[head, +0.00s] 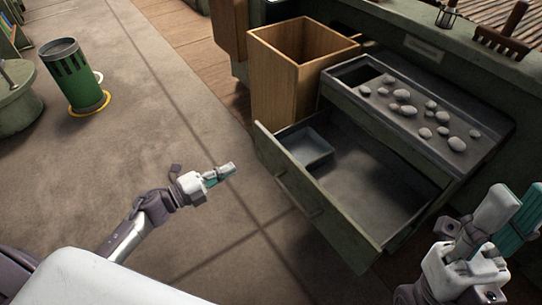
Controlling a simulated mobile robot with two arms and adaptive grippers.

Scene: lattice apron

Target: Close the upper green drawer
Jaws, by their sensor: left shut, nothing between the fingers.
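A green drawer (310,205) with a bar handle on its front is pulled well out of the cabinet at centre right. It holds a small grey bin in its far left corner; the rest of its floor looks bare. Above and behind it is a grey tray-like compartment (385,112) with a green front edge and several pale stones (402,95). I cannot tell whether this is a second open drawer. My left gripper (228,171) is shut and empty, left of the drawer front and apart from it. My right gripper (512,212) looks open and empty at the lower right.
A tall open wooden box (290,85) stands against the drawer's far left side. A green slatted bin (75,80) stands at the upper left. A wooden brush (502,42) lies on the green counter (440,30). The floor left of the drawer is clear.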

